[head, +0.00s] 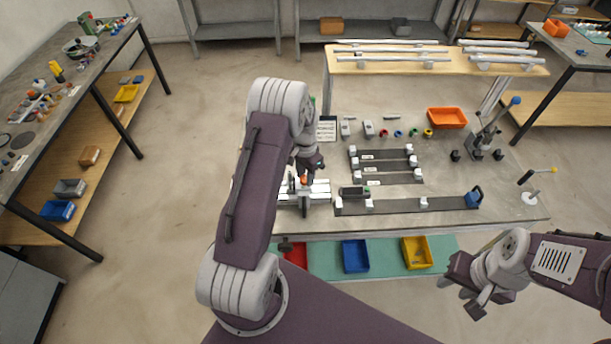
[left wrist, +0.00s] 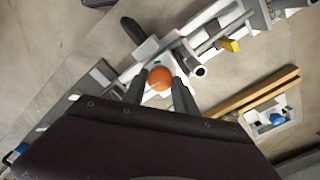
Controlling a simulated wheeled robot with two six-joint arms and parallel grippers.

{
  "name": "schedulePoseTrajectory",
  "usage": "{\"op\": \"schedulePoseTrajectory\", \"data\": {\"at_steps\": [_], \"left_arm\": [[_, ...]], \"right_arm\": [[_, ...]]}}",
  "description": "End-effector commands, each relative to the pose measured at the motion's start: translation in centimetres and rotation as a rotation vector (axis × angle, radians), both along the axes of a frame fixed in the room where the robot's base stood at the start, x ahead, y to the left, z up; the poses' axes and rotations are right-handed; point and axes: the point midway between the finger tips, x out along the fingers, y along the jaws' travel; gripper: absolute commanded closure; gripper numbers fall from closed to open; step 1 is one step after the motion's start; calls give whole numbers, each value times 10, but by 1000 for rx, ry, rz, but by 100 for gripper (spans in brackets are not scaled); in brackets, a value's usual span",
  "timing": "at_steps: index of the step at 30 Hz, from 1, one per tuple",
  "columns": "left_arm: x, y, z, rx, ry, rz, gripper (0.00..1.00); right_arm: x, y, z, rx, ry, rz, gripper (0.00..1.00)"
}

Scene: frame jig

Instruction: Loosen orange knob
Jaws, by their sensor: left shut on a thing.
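The orange knob (left wrist: 159,78) is round and sits between the two fingers of my left gripper (left wrist: 159,94) in the left wrist view. The gripper is shut on it. In the head view the knob (head: 304,180) shows as a small orange spot below my left wrist, on a pale metal fixture (head: 320,187) at the left end of the workbench. My left arm hides part of that fixture. My right gripper (head: 462,288) is empty and looks open, out in front of the bench at the lower right.
The workbench (head: 500,207) carries dark bars with white blocks (head: 385,176), an orange bin (head: 447,118), a toggle press (head: 487,135) and small coloured rings (head: 398,133). A blue bin (head: 355,256) and a yellow bin (head: 417,253) are on the lower shelf.

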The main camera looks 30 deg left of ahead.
Motion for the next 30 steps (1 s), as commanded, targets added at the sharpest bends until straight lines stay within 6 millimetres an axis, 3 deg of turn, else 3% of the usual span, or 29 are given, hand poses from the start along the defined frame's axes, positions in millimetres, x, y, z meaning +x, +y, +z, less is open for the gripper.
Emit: {"op": "schedulePoseTrajectory", "data": {"at_steps": [12,13,15,25,30], "left_arm": [[-1,0,0,-1,1,7,100],[-1,0,0,-1,1,7,63],[-1,0,0,-1,1,6,44],[0,0,2,0,0,6,44],[1,1,30,1,-6,6,44]], "right_arm": [[0,0,0,0,0,0,64],[0,0,0,0,0,0,64],[0,0,0,0,0,0,64],[0,0,-2,0,0,0,64],[0,0,-13,0,0,0,64]]}}
